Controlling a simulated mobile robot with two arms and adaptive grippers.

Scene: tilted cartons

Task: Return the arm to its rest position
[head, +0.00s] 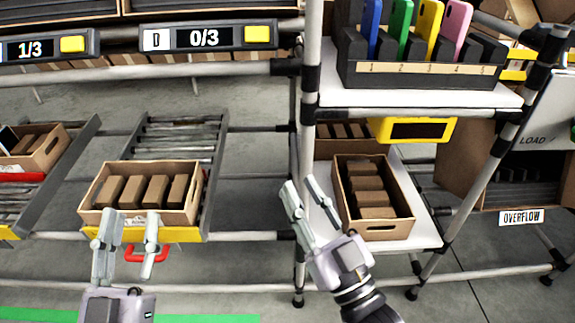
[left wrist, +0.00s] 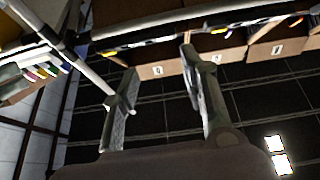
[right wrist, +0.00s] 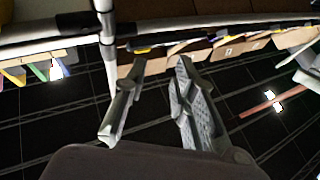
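My left gripper (head: 130,232) is at the lower left of the head view, in front of an open carton (head: 112,216) that holds several brown boxes. Its fingers are apart with nothing between them; they also show apart in the left wrist view (left wrist: 158,92). My right gripper (head: 308,193) is near the middle of the head view, left of a second open carton (head: 378,232) with several brown boxes. Its fingers are apart and empty, as the right wrist view (right wrist: 158,95) also shows. Neither gripper visibly holds a carton.
A grey post (head: 308,130) stands just behind my right gripper. A dark rack (head: 420,72) with several coloured phone-like slabs sits on the upper shelf. Another carton (head: 45,155) is at the far left. An overflow bin (head: 520,195) is at the right.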

